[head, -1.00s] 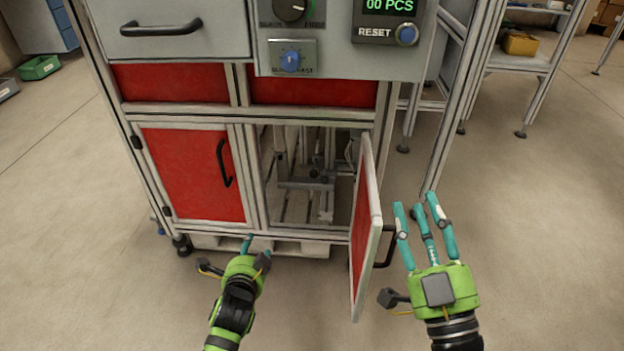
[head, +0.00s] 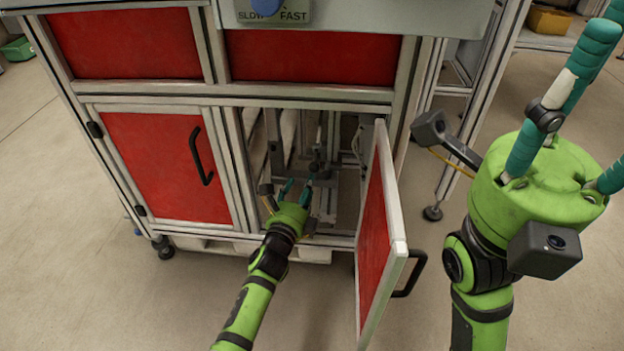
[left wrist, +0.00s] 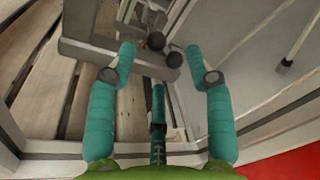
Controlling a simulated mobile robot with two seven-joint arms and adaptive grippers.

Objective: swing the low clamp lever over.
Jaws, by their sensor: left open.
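The low clamp lever shows in the left wrist view as dark ball knobs (left wrist: 174,60) on a grey metal clamp (left wrist: 95,48) inside the cabinet. In the head view a small dark knob (head: 314,167) shows just beyond my left fingertips. My left gripper (head: 298,184) is open and reaches into the doorway of the lower right compartment. In the left wrist view my left gripper (left wrist: 160,70) has its teal fingers spread, with the knobs ahead between the fingertips. I cannot tell whether they touch. My right gripper (head: 585,60) is raised at the right, open and empty, with some fingers cut by the frame edge.
The red cabinet door (head: 378,230) stands open to the right of my left arm, its black handle (head: 412,275) outward. A closed red door (head: 165,165) is on the left. Wooden slats (left wrist: 45,75) lie inside the cabinet. The floor in front is clear.

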